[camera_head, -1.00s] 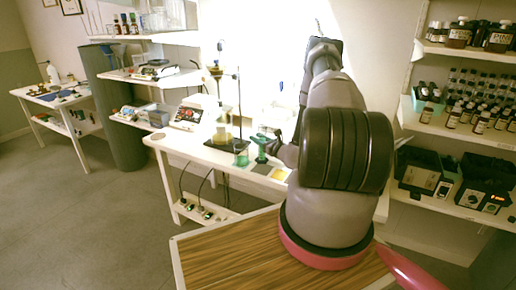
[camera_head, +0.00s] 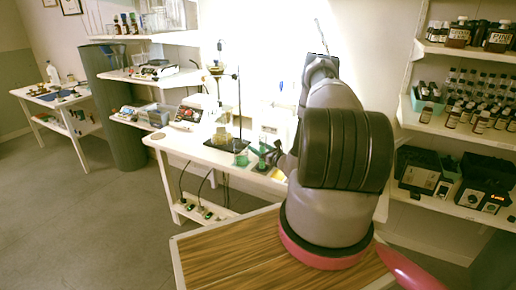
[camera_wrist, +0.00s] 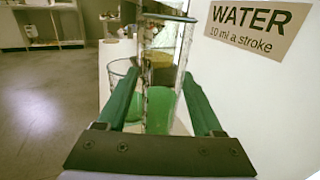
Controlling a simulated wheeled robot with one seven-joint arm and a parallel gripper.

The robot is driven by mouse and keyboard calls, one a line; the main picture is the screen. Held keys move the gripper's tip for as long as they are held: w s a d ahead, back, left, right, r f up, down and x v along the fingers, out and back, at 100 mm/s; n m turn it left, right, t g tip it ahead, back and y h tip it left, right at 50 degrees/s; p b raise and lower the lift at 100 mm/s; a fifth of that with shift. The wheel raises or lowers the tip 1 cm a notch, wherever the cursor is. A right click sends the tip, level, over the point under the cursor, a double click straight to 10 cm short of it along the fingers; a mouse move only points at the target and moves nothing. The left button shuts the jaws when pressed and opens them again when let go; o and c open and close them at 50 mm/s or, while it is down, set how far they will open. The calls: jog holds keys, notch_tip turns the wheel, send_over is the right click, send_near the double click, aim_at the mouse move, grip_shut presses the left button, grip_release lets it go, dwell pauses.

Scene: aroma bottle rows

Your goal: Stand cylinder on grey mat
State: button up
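A glass beaker with green liquid (camera_wrist: 122,75) stands close to my left finger; it also shows in the head view (camera_head: 241,157). A sign reading WATER (camera_wrist: 250,27) is on a white surface at right. A yellow mat (camera_head: 279,175) and a tall stand (camera_head: 239,105) are nearby.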

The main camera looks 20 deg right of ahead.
jog(key=shift+r, duration=0.15)
jog(key=v, duration=1.2)
jog(key=w+a+r+n+g+y, duration=0.15)
jog(key=a+r+n+y, duration=0.25)
jog(key=r, duration=0.4)
jog(key=w+a+r+n+g+y, duration=0.1)
jog(key=a+r+n+g+y, duration=0.3)
jog(key=r, duration=0.4)
jog(key=s+a+r+n+g+y, duration=0.1)
jog(key=s+a+r+n+g, duration=0.2)
jog(key=a+r+n+g, duration=0.25)
jog(key=s+a+r+n+g, duration=0.2)
jog(key=s+a+r+n, duration=0.15)
jog(key=a+r, duration=0.35)
jog(key=s+a+r+n+g+h, duration=0.4)
jog(key=s+r+n, duration=0.3)
jog(key=s+r, duration=0.35)
jog(key=s+d+r+n+t+h, duration=0.3)
jog(key=s+r+t+h, duration=0.3)
jog(key=s+r+h, duration=0.2)
jog(key=shift+s+d+r+n+t, duration=0.4)
jog(key=shift+s+r+n, duration=0.5)
jog(key=shift+s, duration=0.7)
jog(key=shift+r, duration=0.1)
